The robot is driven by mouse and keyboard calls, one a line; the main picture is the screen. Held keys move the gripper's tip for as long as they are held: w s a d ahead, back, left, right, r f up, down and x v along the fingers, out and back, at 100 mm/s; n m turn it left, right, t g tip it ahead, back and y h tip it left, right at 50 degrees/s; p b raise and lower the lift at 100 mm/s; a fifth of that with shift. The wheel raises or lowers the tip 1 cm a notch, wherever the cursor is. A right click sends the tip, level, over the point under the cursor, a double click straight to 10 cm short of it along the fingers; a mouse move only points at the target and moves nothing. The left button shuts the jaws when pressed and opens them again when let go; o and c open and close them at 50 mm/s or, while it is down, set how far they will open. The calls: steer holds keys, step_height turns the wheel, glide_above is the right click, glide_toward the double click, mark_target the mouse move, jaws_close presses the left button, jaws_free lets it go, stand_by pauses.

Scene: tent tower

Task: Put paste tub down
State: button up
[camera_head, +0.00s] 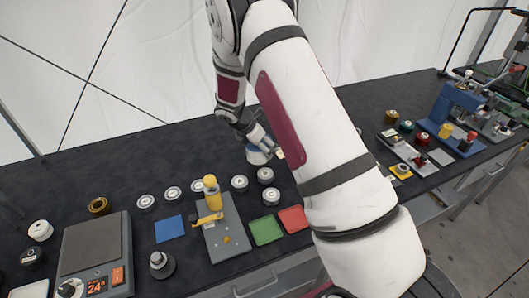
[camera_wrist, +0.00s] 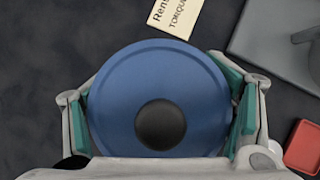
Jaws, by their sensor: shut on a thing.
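The paste tub (camera_wrist: 160,65) has a round blue lid with a dark disc in its middle, and fills the centre of the wrist view. My gripper (camera_wrist: 162,100) is shut on it, with a teal finger pad against each side. In the head view the tub (camera_head: 257,156) shows as a small pale, bluish round thing below my gripper (camera_head: 262,143), over the dark table (camera_head: 120,168). Part of the gripper and tub is hidden by my arm there. I cannot tell whether the tub's base touches the table.
A printed card (camera_wrist: 177,14) lies just beyond the tub. A grey plate (camera_wrist: 265,45) and red tray (camera_wrist: 303,147) are to the right. Several white jars, including one (camera_head: 239,183), stand nearer the front edge. The table left of the tub looks clear.

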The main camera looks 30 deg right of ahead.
steer(key=shift+f, duration=1.75)
steer(key=shift+f, duration=0.15)
steer(key=o, duration=1.5)
steer(key=shift+s, duration=0.1)
steer(key=shift+c, duration=0.2)
